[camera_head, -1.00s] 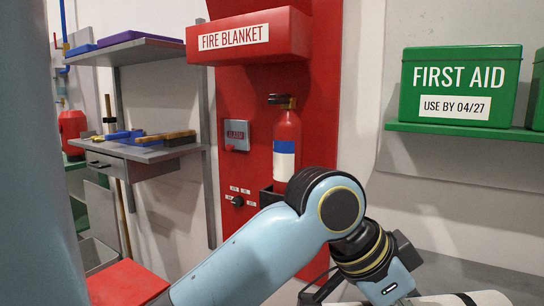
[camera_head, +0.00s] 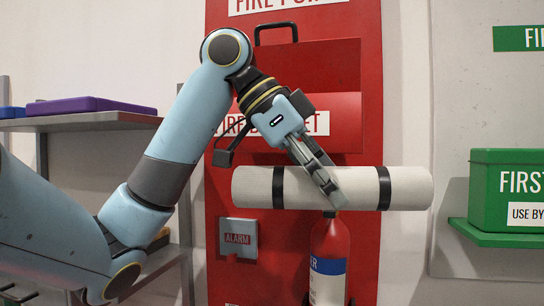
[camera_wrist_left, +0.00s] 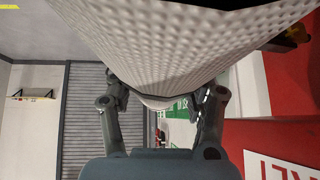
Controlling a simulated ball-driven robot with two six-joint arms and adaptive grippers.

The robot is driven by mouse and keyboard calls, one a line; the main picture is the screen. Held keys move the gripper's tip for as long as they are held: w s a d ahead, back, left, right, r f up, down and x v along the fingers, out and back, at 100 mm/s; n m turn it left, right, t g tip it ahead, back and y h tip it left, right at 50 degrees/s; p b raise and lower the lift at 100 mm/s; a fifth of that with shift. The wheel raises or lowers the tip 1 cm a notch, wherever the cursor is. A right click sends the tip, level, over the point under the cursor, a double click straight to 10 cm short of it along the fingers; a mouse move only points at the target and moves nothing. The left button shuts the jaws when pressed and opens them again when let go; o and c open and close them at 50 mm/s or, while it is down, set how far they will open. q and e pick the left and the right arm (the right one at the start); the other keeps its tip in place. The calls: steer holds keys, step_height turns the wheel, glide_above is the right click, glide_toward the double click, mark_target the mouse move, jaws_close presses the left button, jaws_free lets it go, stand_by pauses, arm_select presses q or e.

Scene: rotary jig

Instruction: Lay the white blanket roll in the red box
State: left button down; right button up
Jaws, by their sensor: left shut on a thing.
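The white blanket roll (camera_head: 355,185) has two black straps and lies level in the air, in front of the red panel. My left gripper (camera_head: 328,190) is shut on it near its middle. In the left wrist view the roll's dimpled white surface (camera_wrist_left: 160,45) fills the upper middle, between the fingers. The red box (camera_head: 343,125), lettered FIRE BLANKET, is on the panel just above and behind the roll. A black handle on a red part above it suggests a raised lid. My left wrist hides part of the box and its lettering. My right gripper is not in view.
A red extinguisher (camera_head: 328,258) stands right below the roll. The alarm plate (camera_head: 238,238) is lower left. A green first aid box (camera_head: 500,190) sits on a green shelf at right, beyond the roll's right end. A grey shelf (camera_head: 85,121) is at left.

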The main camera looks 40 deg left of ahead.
arm_select(q)
steer(key=s+a+r+m+p, duration=0.15)
steer(key=s+r, duration=0.25)
steer(key=r, duration=0.4)
steer(key=s+a+r+p, duration=0.2)
steer(key=s+r, duration=0.3)
steer(key=r, duration=0.3)
steer(key=s+a+r+p, duration=0.2)
steer(key=s+r, duration=0.2)
steer(key=r, duration=0.4)
steer(key=shift+h, duration=0.3)
steer(key=w+a+p, duration=0.2)
steer(key=w+a, duration=0.1)
steer(key=w, duration=0.2)
steer(key=w+a+p, duration=0.3)
steer(key=w, duration=0.3)
steer(key=w+a+p, duration=0.2)
steer(key=w+a, duration=0.1)
steer(key=w, duration=0.3)
steer(key=shift+w+a+f+p, duration=0.15)
steer(key=shift+a+f+p, duration=0.15)
steer(key=shift+a+p, duration=0.1)
step_height(320, 180, down, 7)
steer(key=b, duration=0.3)
steer(key=shift+b, duration=0.4)
